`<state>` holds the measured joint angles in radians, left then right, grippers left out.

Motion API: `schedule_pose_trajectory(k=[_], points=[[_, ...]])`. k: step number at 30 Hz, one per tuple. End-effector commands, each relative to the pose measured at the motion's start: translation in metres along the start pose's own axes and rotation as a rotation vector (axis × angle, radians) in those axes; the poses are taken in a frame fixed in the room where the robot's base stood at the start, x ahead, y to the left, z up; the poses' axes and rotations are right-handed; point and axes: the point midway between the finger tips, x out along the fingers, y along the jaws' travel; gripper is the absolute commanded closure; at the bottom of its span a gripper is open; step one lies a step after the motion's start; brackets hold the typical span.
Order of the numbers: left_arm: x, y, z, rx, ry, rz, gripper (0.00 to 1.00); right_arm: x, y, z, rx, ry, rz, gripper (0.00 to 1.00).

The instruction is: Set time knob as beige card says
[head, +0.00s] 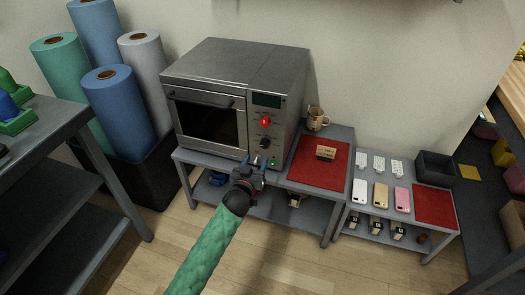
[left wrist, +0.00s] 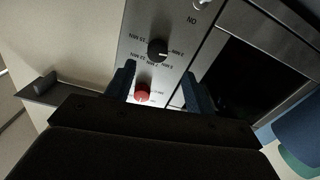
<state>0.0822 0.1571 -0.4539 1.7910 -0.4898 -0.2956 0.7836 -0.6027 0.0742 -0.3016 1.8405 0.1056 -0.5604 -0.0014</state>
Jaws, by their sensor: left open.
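The grey oven (head: 225,95) stands on a table, with a red knob (head: 265,121) above a black knob (head: 265,143) on its right panel. In the left wrist view, seen inverted, the black knob (left wrist: 157,50) is ringed by "MIN" labels and its pale mark points roughly right; the exact digits are hard to read. The red knob (left wrist: 142,93) lies between the finger lines. My left gripper (head: 256,166) is open and empty in front of the lower panel, apart from both knobs. A small beige card (head: 325,152) with unreadable dark marks is on the red mat.
A mug (head: 317,118) stands behind the red mat (head: 318,174), right of the oven. A lower table at right holds phones (head: 380,194) and a dark bin (head: 435,167). Large rolls (head: 118,100) stand left of the oven. Floor in front is clear.

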Motion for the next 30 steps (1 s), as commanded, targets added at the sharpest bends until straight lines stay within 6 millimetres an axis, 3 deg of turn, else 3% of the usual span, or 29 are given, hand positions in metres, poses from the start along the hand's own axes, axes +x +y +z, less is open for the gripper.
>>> schedule_pose_trajectory(k=[7, 21, 30], points=[[0.006, 0.003, -0.003, -0.067, 0.012, 0.013, 0.46, 0.000, 0.000, -0.002, 0.000, 0.013, 0.000, 0.64], [0.064, 0.003, -0.004, -0.064, 0.011, 0.012, 0.46, 0.001, 0.000, -0.002, 0.000, 0.012, 0.000, 0.64], [0.078, 0.003, -0.003, -0.065, 0.011, 0.011, 0.46, 0.000, -0.001, -0.002, 0.000, 0.013, -0.001, 0.64]])
